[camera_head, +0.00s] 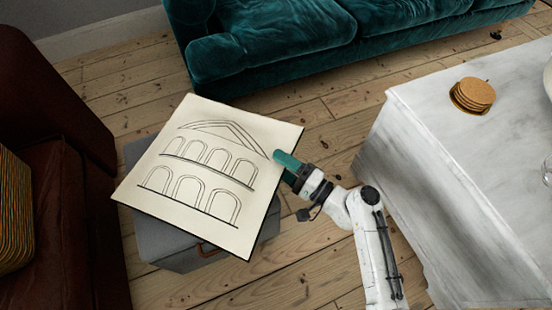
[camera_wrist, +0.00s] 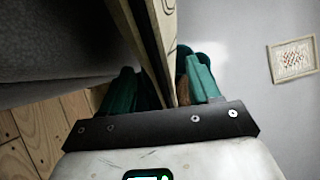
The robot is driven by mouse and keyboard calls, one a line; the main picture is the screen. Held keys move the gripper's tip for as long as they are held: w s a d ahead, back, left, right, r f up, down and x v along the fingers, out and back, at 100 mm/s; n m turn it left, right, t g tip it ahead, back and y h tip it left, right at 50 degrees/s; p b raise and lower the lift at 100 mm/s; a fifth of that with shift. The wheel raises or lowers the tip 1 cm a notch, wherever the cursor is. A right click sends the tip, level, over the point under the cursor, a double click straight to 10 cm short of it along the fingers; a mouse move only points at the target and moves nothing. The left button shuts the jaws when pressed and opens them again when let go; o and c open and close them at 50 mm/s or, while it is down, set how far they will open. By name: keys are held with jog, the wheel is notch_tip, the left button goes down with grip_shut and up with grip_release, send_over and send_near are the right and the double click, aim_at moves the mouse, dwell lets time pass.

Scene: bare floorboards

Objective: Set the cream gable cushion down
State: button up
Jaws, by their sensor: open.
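The cream gable cushion (camera_head: 205,175), flat and square with a line drawing of a gable over two rows of arches, lies face up over a grey box (camera_head: 165,240) and overhangs it. Whether its whole underside touches the box is hidden. My gripper (camera_head: 284,160) is at the cushion's right edge with its green fingers. In the wrist view, the cushion's edge (camera_wrist: 158,45) runs between the two fingers of my open gripper (camera_wrist: 162,82). The grey box (camera_wrist: 50,45) fills the upper left there.
A teal sofa (camera_head: 290,45) stands behind. A brown leather seat (camera_head: 65,200) is close at left. A white marble-look table (camera_head: 440,150) with stacked cork coasters (camera_head: 473,95) is at right. Bare floorboards (camera_head: 320,130) show between them. A framed picture (camera_wrist: 293,58) hangs on the wall.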

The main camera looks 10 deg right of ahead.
jog(key=p+v, duration=0.2)
jog(key=v, duration=0.8)
jog(key=shift+s, duration=0.15)
jog(key=s+f+n+g+h, duration=0.55)
jog(key=s+n+g, duration=0.3)
jog(key=s, duration=0.35)
jog(key=s+d+r+g+h, duration=0.1)
jog(key=s+d+r+h, duration=0.2)
jog(key=d, duration=0.3)
jog(key=s+d+r+g+h, duration=0.2)
jog(key=s+d+r+h, duration=0.1)
jog(key=s+d+h, duration=0.3)
jog(key=shift+d+r, duration=0.25)
jog(key=shift+d, duration=0.5)
jog(key=shift+s+g, duration=0.1)
jog(key=shift+g, duration=0.15)
jog(key=shift+c, duration=0.3)
